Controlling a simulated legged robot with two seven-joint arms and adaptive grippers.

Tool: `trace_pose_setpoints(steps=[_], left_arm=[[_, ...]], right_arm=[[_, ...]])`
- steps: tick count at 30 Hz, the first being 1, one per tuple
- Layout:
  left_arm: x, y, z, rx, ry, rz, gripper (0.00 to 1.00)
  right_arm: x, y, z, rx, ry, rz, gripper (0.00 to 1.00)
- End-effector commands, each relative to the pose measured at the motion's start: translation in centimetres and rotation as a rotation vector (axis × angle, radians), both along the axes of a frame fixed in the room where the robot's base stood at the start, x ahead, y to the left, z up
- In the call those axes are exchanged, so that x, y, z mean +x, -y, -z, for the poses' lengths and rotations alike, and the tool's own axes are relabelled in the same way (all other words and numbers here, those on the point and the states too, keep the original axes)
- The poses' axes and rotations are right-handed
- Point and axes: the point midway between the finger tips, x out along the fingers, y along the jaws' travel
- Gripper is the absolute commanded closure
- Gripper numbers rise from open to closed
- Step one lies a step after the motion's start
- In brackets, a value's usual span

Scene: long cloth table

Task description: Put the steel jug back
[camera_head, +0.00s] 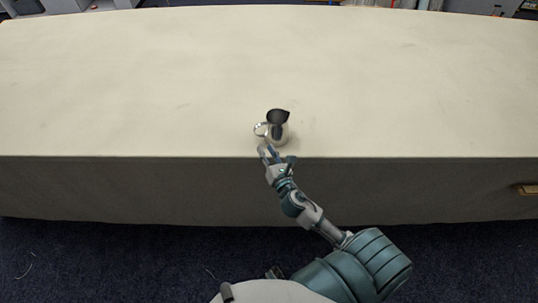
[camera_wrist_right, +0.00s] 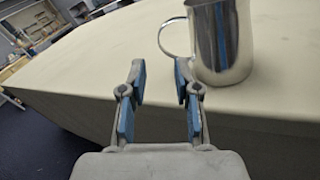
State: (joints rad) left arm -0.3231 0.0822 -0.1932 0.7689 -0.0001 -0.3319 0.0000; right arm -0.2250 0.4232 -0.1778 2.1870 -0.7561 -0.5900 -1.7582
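The steel jug (camera_head: 278,128) stands upright on the cloth table near its front edge, with its handle to the left and its spout to the right. In the right wrist view the jug (camera_wrist_right: 222,40) is ahead and to the right, its top cut off by the frame. My right gripper (camera_head: 267,152) is at the table's front edge, just in front of the jug. Its fingers (camera_wrist_right: 158,82) are apart with nothing between them, and the jug's handle is beyond the fingertips. My left gripper is not in view.
The long table (camera_head: 130,90) with a pale cloth is otherwise clear. Its cloth hangs down the front side. Dark carpet (camera_head: 100,262) lies in front. A small brown object (camera_head: 525,189) shows at the right of the table's front. Shelves and items stand behind the table.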

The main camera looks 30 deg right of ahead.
Motion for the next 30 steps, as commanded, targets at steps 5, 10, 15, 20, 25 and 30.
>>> trace_pose_setpoints(steps=[5, 10, 15, 20, 25, 30], left_arm=[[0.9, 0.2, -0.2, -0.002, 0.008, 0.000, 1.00], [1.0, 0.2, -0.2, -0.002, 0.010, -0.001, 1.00], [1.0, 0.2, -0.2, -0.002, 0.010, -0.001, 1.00], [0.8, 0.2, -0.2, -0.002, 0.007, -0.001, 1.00], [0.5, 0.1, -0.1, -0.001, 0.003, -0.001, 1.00], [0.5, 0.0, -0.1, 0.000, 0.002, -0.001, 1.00]], right_arm=[[-1.8, -0.2, 0.0, 0.000, 0.000, 0.001, 0.69], [-2.1, -0.2, -0.1, 0.000, 0.001, 0.001, 0.69], [-1.9, -0.1, 1.4, 0.039, -0.024, 0.005, 0.69], [-1.9, 0.9, 11.8, 0.339, -0.190, 0.066, 0.69], [-7.1, 1.3, 29.7, 0.911, -0.435, 0.319, 0.69], [-18.3, -0.2, 45.0, 1.453, -0.566, 0.779, 0.69]])
